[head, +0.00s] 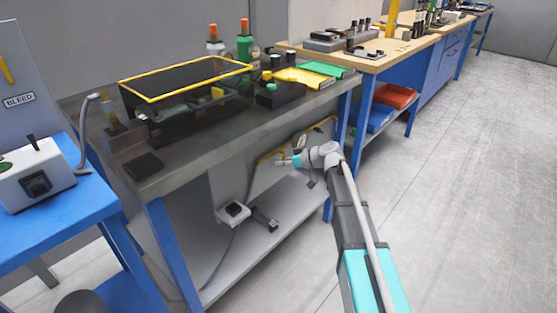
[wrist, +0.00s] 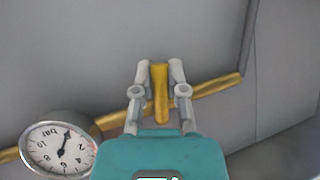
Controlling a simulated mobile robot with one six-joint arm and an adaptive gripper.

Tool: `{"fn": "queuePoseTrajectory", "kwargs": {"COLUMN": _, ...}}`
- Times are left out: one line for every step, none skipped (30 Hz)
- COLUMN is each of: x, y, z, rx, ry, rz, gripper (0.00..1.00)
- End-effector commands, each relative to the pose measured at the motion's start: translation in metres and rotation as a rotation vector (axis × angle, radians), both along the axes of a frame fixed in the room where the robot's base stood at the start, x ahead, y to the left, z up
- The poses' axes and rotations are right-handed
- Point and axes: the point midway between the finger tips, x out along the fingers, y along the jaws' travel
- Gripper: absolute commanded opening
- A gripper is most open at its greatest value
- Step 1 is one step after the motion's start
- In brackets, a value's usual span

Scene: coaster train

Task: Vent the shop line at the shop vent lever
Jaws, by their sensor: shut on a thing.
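A yellow lever (wrist: 160,95) stands between the two grey fingers of my gripper (wrist: 158,75) in the wrist view. The gripper is shut on it. The lever crosses a yellow pipe (wrist: 215,95) that slants along a grey panel. No label shows on the lever. A round dial gauge (wrist: 58,148) marked bar sits at the lower left of the wrist view, its needle tilted up and right in the picture. In the head view my gripper (head: 283,160) reaches under the grey workbench to the yellow pipe (head: 325,124); the lever itself is too small to make out there.
The workbench top (head: 170,180) is above my gripper, and its lower shelf (head: 285,215) is below. A white box (head: 234,212) with a cable is on the left under the bench. A blue bench leg (head: 343,125) stands close to my arm. The floor (head: 450,200) to the right is clear.

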Motion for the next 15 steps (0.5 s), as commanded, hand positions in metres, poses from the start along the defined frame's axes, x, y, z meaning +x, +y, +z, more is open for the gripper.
{"fn": "queuePoseTrajectory", "kwargs": {"x": 0.0000, "y": -0.0021, "z": 0.0007, "rx": -0.026, "ry": -0.029, "rz": -0.002, "gripper": 0.00}}
{"fn": "queuePoseTrajectory", "kwargs": {"x": 0.0005, "y": -0.0025, "z": 0.0004, "rx": -0.040, "ry": -0.046, "rz": -0.001, "gripper": 0.00}}
{"fn": "queuePoseTrajectory", "kwargs": {"x": 0.0014, "y": -0.0034, "z": 0.0000, "rx": -0.059, "ry": -0.069, "rz": -0.002, "gripper": 0.00}}
{"fn": "queuePoseTrajectory", "kwargs": {"x": 0.0021, "y": -0.0039, "z": -0.0002, "rx": -0.070, "ry": -0.085, "rz": -0.002, "gripper": 0.00}}
{"fn": "queuePoseTrajectory", "kwargs": {"x": 0.0027, "y": -0.0043, "z": -0.0004, "rx": -0.082, "ry": -0.099, "rz": -0.002, "gripper": 0.00}}
{"fn": "queuePoseTrajectory", "kwargs": {"x": 0.0033, "y": -0.0050, "z": -0.0008, "rx": -0.096, "ry": -0.116, "rz": -0.002, "gripper": 0.00}}
{"fn": "queuePoseTrajectory", "kwargs": {"x": 0.0039, "y": -0.0055, "z": -0.0010, "rx": -0.106, "ry": -0.130, "rz": -0.002, "gripper": 0.00}}
{"fn": "queuePoseTrajectory", "kwargs": {"x": 0.0045, "y": -0.0059, "z": -0.0011, "rx": -0.114, "ry": -0.141, "rz": -0.003, "gripper": 0.00}}
{"fn": "queuePoseTrajectory", "kwargs": {"x": 0.0050, "y": -0.0064, "z": -0.0011, "rx": -0.124, "ry": -0.154, "rz": -0.003, "gripper": 0.00}}
{"fn": "queuePoseTrajectory", "kwargs": {"x": 0.0053, "y": -0.0067, "z": -0.0013, "rx": -0.131, "ry": -0.162, "rz": -0.002, "gripper": 0.00}}
{"fn": "queuePoseTrajectory", "kwargs": {"x": 0.0056, "y": -0.0070, "z": -0.0014, "rx": -0.137, "ry": -0.170, "rz": -0.002, "gripper": 0.00}}
{"fn": "queuePoseTrajectory", "kwargs": {"x": 0.0060, "y": -0.0073, "z": -0.0016, "rx": -0.144, "ry": -0.179, "rz": -0.002, "gripper": 0.00}}
{"fn": "queuePoseTrajectory", "kwargs": {"x": 0.0063, "y": -0.0076, "z": -0.0017, "rx": -0.149, "ry": -0.183, "rz": -0.003, "gripper": 0.00}}
{"fn": "queuePoseTrajectory", "kwargs": {"x": 0.0066, "y": -0.0079, "z": -0.0018, "rx": -0.152, "ry": -0.188, "rz": -0.003, "gripper": 0.00}}
{"fn": "queuePoseTrajectory", "kwargs": {"x": 0.0069, "y": -0.0082, "z": -0.0019, "rx": -0.156, "ry": -0.193, "rz": -0.003, "gripper": 0.00}}
